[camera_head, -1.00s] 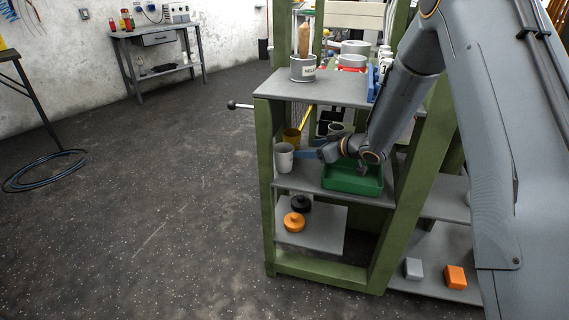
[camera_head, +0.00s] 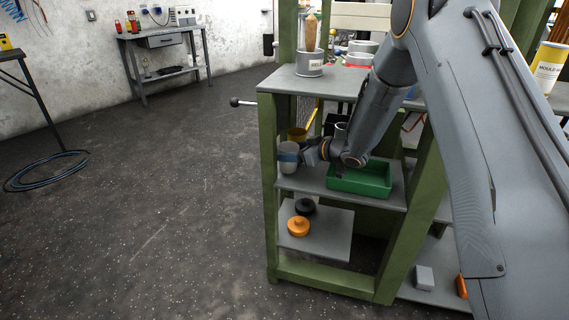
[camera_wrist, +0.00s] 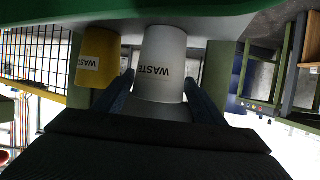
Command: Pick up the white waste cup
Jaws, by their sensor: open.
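The white waste cup (camera_head: 288,153) stands at the left front edge of the middle shelf (camera_head: 325,183). In the wrist view the white cup (camera_wrist: 162,66), labelled WASTE, sits between the two fingers of my gripper (camera_wrist: 158,88). The fingers lie one on each side of it and appear open; whether they touch it I cannot tell. In the head view my gripper (camera_head: 290,155) reaches the cup from the right. A yellow cup (camera_wrist: 98,62) with a similar label stands close to the white one, and also shows behind it in the head view (camera_head: 298,135).
A green tray (camera_head: 359,180) sits to the right on the same shelf, under my wrist. Another pale cup (camera_head: 341,131) stands behind. Orange (camera_head: 298,226) and black (camera_head: 305,206) knobs rest on the lower shelf. The upper shelf (camera_head: 318,81) is above the cup.

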